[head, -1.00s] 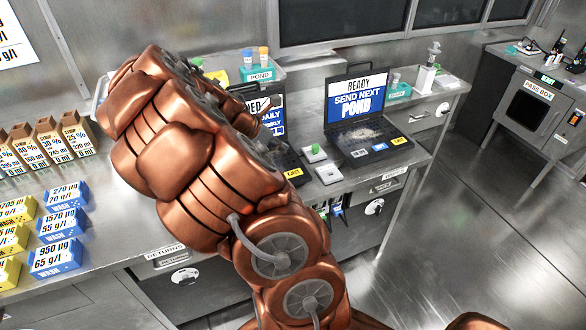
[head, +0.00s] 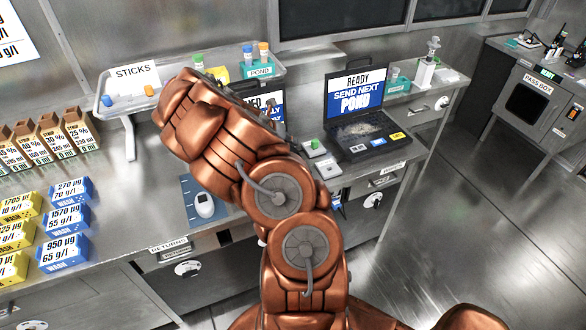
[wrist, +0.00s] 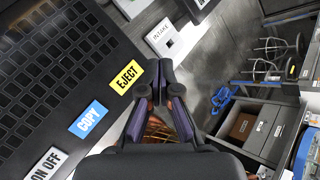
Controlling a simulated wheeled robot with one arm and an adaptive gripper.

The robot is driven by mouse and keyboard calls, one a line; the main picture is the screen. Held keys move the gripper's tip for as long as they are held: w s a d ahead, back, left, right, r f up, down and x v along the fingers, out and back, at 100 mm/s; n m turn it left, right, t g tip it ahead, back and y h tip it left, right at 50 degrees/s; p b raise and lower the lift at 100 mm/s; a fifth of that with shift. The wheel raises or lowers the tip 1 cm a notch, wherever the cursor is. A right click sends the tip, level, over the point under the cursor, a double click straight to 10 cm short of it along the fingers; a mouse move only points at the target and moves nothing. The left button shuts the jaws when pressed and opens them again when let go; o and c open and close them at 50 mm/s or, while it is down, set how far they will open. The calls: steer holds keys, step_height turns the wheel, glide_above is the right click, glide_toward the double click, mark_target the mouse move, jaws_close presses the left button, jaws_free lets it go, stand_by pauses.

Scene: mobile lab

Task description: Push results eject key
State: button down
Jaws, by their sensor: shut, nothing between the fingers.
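In the wrist view a yellow EJECT key (wrist: 126,76) sits at the corner of a black laptop (wrist: 60,50), beside a blue COPY key (wrist: 88,118) and a white ON OFF key (wrist: 46,163). My gripper (wrist: 158,78) is shut and empty, its tips just right of the EJECT key; whether they touch it I cannot tell. In the head view my arm hides my gripper and most of the left laptop (head: 272,108), whose screen is partly visible. The right laptop (head: 355,108) reads READY, SEND NEXT POND and has its own yellow key (head: 397,136). No word RESULTS is readable.
An INTAKE pad (wrist: 173,40) lies just beyond the fingertips. A STICKS tray (head: 135,88), wash boxes (head: 62,250) and strip cartons (head: 50,135) occupy the bench's left. A white handheld device (head: 204,205) lies on a blue mat. Drawers (wrist: 245,130) show below right.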

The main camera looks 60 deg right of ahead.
step_height(320, 180, down, 6)
steer(key=b, duration=0.5)
steer(key=shift+f+b, duration=0.25)
steer(key=shift+b, duration=0.15)
steer(key=shift+f, duration=1.15)
steer(key=shift+f+b, duration=0.3)
steer(key=shift+f, duration=0.5)
stand_by(0.8)
steer(key=shift+r, duration=0.15)
steer(key=shift+r+p, duration=0.7)
steer(key=shift+p, duration=0.1)
steer(key=shift+r+p, duration=2.05)
steer(key=shift+r, duration=0.5)
steer(key=shift+f, duration=0.1)
